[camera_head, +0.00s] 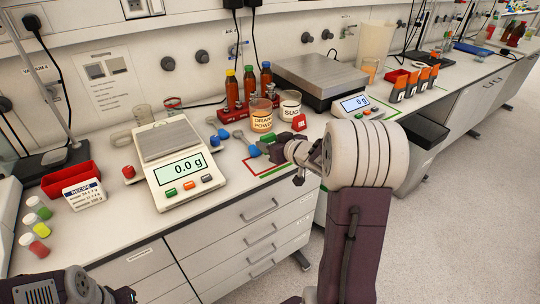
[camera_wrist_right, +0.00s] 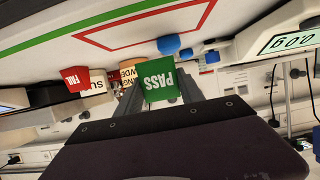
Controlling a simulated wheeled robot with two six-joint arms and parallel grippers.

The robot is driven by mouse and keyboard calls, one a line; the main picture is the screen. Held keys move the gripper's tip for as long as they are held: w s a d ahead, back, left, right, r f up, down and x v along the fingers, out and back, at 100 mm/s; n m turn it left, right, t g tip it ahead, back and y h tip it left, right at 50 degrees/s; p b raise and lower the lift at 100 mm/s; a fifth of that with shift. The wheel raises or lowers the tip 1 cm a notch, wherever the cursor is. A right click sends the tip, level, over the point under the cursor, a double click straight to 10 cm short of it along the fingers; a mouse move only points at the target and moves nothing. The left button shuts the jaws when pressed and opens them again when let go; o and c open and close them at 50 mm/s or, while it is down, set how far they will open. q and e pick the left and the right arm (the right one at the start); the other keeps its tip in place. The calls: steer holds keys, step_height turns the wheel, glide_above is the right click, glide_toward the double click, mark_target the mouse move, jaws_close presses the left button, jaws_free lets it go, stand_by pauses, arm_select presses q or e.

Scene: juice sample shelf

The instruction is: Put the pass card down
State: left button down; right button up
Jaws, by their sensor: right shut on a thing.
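My right gripper (camera_head: 284,152) is above the front edge of the bench, near a red and green outlined area (camera_head: 262,168). In the right wrist view the right gripper (camera_wrist_right: 152,88) is shut on the green pass card (camera_wrist_right: 163,82), whose PASS lettering appears upside down. The outlines (camera_wrist_right: 150,22) also show there, apart from the card in the picture. A red fail card (camera_head: 299,122) stands by the sugar cup (camera_head: 290,106). Part of my left arm shows at bottom left; its jaw state is unclear.
The orange powder cup (camera_head: 261,116) and blue-ended spoons (camera_head: 254,151) are behind the outlined area. A scale (camera_head: 180,165) stands left, another scale (camera_head: 325,80) behind right. Brown bottles (camera_head: 250,84) stand at the back. Bare bench shows within the outlines.

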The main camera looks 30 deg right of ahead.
step_height(320, 180, down, 4)
steer(key=shift+f+b, duration=0.15)
steer(key=shift+b, duration=0.95)
steer(key=o, duration=1.3)
steer(key=shift+o, duration=0.2)
